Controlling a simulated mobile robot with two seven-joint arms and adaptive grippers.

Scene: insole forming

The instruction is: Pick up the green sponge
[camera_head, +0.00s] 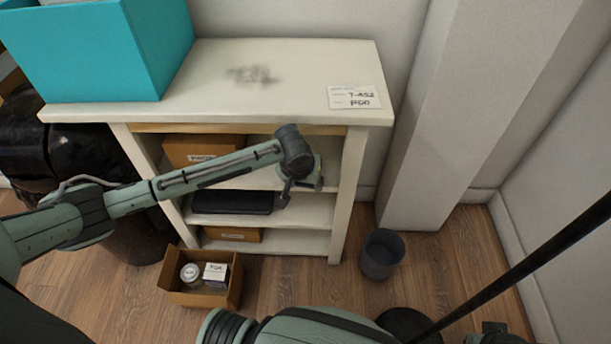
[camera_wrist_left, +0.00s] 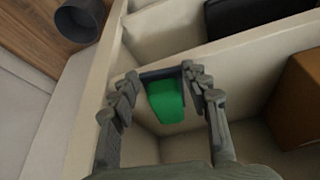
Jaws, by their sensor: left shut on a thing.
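The green sponge (camera_wrist_left: 165,100) shows in the left wrist view, between the fingers of my left gripper (camera_wrist_left: 160,82), inside a shelf compartment. My left gripper is shut on it. In the head view my left gripper (camera_head: 303,185) is in the right part of the shelf opening, under the top; the sponge is hidden there. A small dark part at the bottom right edge of the head view may be my right gripper (camera_head: 493,336); its fingers cannot be made out.
The white shelf unit (camera_head: 300,70) has a dark smudge (camera_head: 250,74) and a label card (camera_head: 354,97) on top, beside a teal box (camera_head: 90,50). Cardboard boxes and a black case (camera_head: 232,202) fill the shelves. An open carton (camera_head: 200,297) and a grey bin (camera_head: 381,254) stand on the floor.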

